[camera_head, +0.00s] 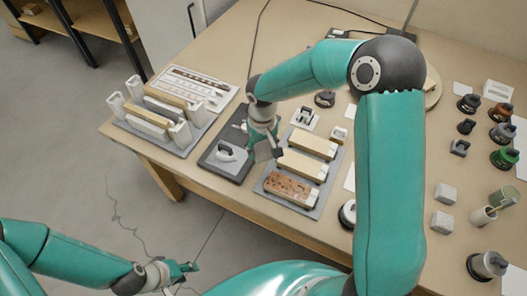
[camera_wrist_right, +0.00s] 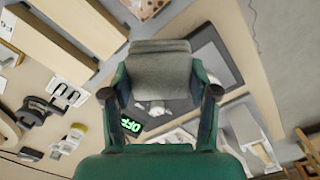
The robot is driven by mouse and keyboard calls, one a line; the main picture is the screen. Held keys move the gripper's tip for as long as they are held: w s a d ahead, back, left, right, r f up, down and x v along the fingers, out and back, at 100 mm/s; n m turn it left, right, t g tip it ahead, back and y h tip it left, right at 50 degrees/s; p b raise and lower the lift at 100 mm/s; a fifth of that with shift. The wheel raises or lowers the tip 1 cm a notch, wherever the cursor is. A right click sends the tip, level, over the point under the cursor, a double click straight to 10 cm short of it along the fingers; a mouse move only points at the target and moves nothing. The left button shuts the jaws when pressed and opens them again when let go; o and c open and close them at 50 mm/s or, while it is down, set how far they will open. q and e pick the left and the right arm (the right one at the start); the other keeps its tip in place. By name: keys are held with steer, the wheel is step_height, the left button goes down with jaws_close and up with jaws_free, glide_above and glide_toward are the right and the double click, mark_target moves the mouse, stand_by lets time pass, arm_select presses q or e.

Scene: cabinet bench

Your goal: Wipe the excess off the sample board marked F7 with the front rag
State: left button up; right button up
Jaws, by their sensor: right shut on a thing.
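My right gripper (camera_head: 264,140) is shut on a grey rag (camera_head: 266,152), which fills the space between its fingers in the right wrist view (camera_wrist_right: 160,72). It holds the rag above the edge between the dark mat and the board tray. Three sample boards lie on the grey tray (camera_head: 262,188): a speckled reddish-brown front board (camera_head: 290,187), a plain middle board (camera_head: 303,163) and a plain back board (camera_head: 312,143). Small white tags sit at their right ends, but I cannot read F7 on any. My left gripper (camera_head: 188,268) is low in front of the table, away from everything; its jaw opening is unclear.
A dark mat (camera_head: 222,172) with a white iron-like tool (camera_head: 229,152) lies left of the tray. A green OFF display (camera_wrist_right: 131,125) shows near it. A rack (camera_head: 150,118) of upright boards stands at left. Pots and several small objects fill the right side.

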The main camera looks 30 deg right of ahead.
steer(key=shift+a, duration=0.25)
